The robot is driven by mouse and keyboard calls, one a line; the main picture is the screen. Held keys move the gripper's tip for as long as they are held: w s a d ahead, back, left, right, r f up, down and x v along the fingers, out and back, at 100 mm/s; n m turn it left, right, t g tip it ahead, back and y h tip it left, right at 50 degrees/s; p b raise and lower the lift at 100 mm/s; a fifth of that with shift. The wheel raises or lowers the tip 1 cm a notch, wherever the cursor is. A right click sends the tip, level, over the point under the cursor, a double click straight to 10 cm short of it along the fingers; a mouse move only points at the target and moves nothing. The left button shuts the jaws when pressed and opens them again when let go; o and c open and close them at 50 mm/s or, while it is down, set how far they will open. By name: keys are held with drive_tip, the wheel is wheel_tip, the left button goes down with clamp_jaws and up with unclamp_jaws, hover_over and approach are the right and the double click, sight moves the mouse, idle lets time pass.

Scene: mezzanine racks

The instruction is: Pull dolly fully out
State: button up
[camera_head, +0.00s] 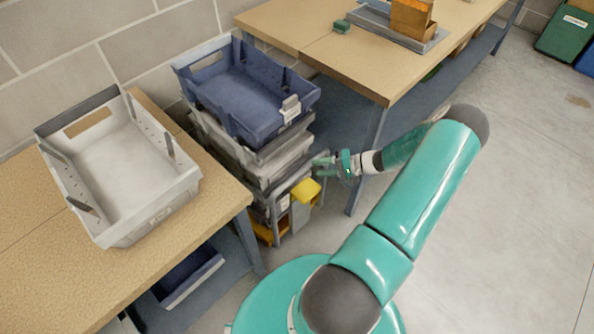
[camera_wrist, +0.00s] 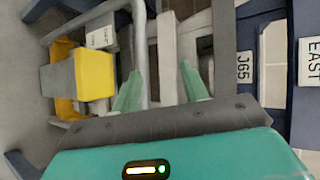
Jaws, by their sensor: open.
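The dolly (camera_head: 263,231) shows only as an orange-yellow base low under a stack of crates, in the gap between two tables. Its orange part also shows at the left of the wrist view (camera_wrist: 64,104). Grey crates (camera_head: 243,150) are stacked above it, with a blue crate (camera_head: 245,95) on top. A yellow block (camera_head: 306,190) sticks out at the front of the stack. My gripper (camera_head: 323,168) is open beside the stack's front right side. In the wrist view, grey bars of the stack lie in front of and between its fingers (camera_wrist: 161,88); contact cannot be told.
A table (camera_head: 190,225) with a white-grey crate (camera_head: 130,165) stands left. A blue bin (camera_head: 188,275) sits under the left table. The floor (camera_head: 490,200) at right is clear.

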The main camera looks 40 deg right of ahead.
wheel_tip(320, 180, down, 6)
drive_tip(key=s+d+m+t+h, duration=0.2)
drive_tip(key=s+d+m+t, duration=0.1)
drive_tip(key=t, duration=0.1)
drive_tip(key=x, duration=1.4)
drive_tip(key=shift+a, duration=0.2)
drive_tip(key=shift+c, duration=0.2)
clamp_jaws()
